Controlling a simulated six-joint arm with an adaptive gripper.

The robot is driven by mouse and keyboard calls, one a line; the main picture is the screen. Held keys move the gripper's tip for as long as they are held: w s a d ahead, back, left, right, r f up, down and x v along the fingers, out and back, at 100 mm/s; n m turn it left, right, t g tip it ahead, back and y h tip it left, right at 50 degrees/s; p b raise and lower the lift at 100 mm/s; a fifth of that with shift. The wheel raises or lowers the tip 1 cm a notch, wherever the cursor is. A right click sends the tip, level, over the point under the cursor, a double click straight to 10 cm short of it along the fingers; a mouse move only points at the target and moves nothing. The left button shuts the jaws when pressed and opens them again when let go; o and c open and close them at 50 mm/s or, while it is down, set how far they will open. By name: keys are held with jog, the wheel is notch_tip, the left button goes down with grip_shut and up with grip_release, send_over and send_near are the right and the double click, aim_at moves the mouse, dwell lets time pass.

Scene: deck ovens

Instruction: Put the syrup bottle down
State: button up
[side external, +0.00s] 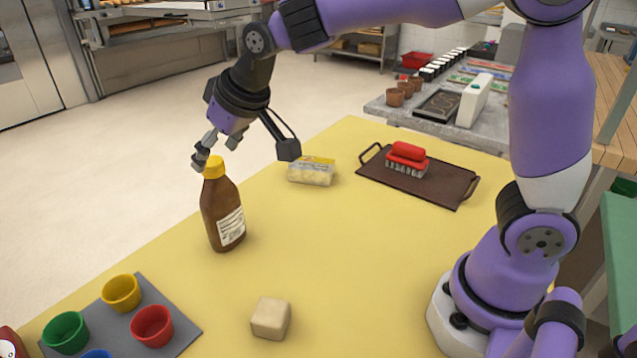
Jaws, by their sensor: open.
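The syrup bottle (221,207) is brown with a yellow cap and a white label. It stands upright on the yellow table (330,255), near its left edge. My gripper (243,156) is open just above and around the height of the cap. One finger is close to the cap on its left side, and the other is spread out to the right. I cannot tell whether the near finger touches the cap.
A wrapped pale package (311,172) lies behind the bottle. A dark tray (440,189) holds a red brush (407,158). A beige block (271,318) sits in front. Several coloured cups, one of them red (152,325), stand on a grey mat (183,329). The table's middle is clear.

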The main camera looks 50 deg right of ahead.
jog(key=a+v, duration=0.1)
jog(key=v, duration=0.7)
jog(key=s+d+f, duration=0.3)
jog(key=s+d, duration=0.1)
jog(key=s, duration=0.3)
jog(key=s+d+f+m+g, duration=0.1)
jog(key=s+d+f, duration=0.2)
jog(key=s+d, duration=0.2)
jog(key=s, duration=0.3)
jog(key=shift+s+f+h, duration=0.3)
jog(key=shift+f+h, duration=0.1)
jog(key=shift+d, duration=0.15)
